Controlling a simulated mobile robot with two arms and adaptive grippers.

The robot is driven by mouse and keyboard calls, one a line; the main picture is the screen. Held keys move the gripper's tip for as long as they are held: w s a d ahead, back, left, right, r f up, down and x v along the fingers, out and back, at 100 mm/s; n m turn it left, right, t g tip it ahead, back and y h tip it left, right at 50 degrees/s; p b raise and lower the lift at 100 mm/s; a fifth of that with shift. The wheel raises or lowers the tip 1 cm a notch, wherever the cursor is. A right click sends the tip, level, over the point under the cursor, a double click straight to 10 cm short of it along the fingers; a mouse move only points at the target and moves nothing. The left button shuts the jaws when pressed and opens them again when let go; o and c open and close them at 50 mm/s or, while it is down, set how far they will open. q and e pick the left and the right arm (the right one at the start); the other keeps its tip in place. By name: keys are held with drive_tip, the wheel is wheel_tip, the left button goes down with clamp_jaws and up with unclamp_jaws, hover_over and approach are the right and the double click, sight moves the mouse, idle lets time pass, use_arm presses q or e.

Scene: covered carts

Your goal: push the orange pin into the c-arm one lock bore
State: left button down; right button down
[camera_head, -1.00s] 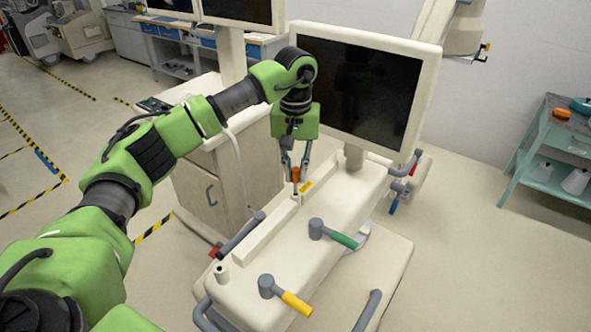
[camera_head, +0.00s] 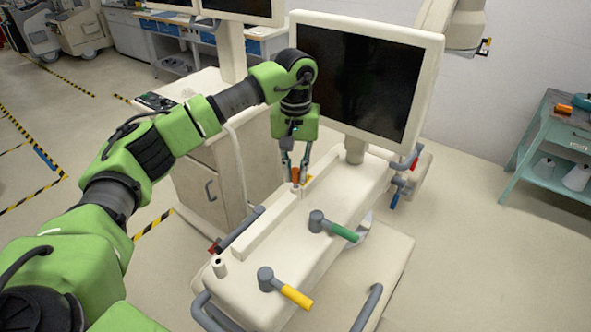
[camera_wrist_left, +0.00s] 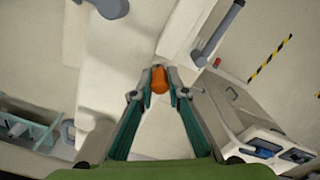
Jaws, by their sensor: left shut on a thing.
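The orange pin (camera_head: 296,175) stands upright between the fingertips of my left gripper (camera_head: 298,178). The gripper is shut on it, pointing down at the back left of the cart's cream top. The orange pin head (camera_wrist_left: 159,79) also shows between the fingertips (camera_wrist_left: 160,82) in the left wrist view. The pin's lower end is at a small light post by the ledge; I cannot tell how deep it sits. A similar light post with a dark bore (camera_head: 219,266) stands at the cart's front left corner. My right gripper is in neither view.
The cart top (camera_head: 290,235) carries a green-handled lever (camera_head: 335,228) and a yellow-handled lever (camera_head: 285,289). A monitor (camera_head: 358,80) stands close behind my gripper. A teal side table (camera_head: 545,150) is at the right, with open floor between.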

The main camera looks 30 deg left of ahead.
sight(295, 170)
use_arm(q)
drive_tip(key=shift+f+b, duration=0.55)
drive_tip(key=shift+f, duration=0.35)
drive_tip(key=c, duration=1.9)
unclamp_jaws()
drive_tip(key=shift+r, duration=0.1)
wheel_tip(295, 170, up, 12)
drive_tip(key=shift+f, duration=0.1)
